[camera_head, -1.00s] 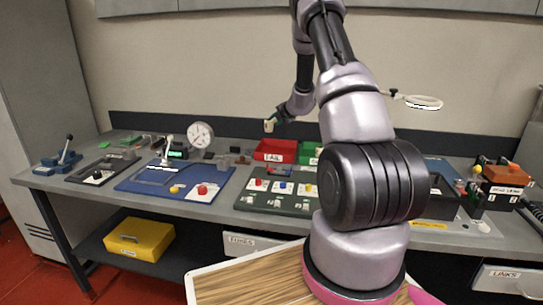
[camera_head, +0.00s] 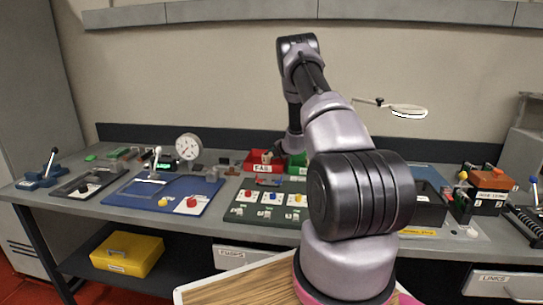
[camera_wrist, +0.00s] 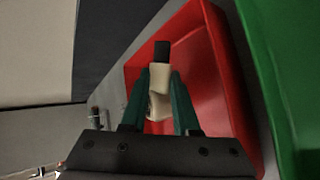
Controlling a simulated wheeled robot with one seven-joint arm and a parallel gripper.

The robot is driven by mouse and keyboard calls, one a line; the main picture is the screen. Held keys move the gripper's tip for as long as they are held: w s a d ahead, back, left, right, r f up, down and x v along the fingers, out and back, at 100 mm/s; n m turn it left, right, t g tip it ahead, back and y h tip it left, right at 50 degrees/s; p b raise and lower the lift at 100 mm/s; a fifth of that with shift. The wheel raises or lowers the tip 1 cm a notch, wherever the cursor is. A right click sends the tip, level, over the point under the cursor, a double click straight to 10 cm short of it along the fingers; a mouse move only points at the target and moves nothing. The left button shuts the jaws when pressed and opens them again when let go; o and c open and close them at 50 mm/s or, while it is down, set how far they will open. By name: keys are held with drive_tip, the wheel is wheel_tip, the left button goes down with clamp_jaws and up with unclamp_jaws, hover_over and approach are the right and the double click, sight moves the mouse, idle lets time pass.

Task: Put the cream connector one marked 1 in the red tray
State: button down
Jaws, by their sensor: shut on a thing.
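My gripper (camera_wrist: 160,100) is shut on the cream connector (camera_wrist: 158,82), which has a dark block at its far end. Its marking cannot be read. The red tray (camera_wrist: 218,95) lies below and around the connector in the wrist view; I cannot tell how high the connector is above its floor. In the head view the red tray (camera_head: 262,168), labelled FAIL, stands at the back of the bench. My gripper (camera_head: 272,158) is at the tray there, with the connector (camera_head: 266,157) over it.
A green tray (camera_wrist: 285,60) stands right beside the red tray. In front is a dark green board (camera_head: 235,212) with red, blue and yellow parts. A blue mat (camera_head: 130,198) and a dial gauge (camera_head: 188,147) are to the left.

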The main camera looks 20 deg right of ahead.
drive_tip(key=c, duration=0.7)
unclamp_jaws()
drive_tip(key=shift+o, duration=0.2)
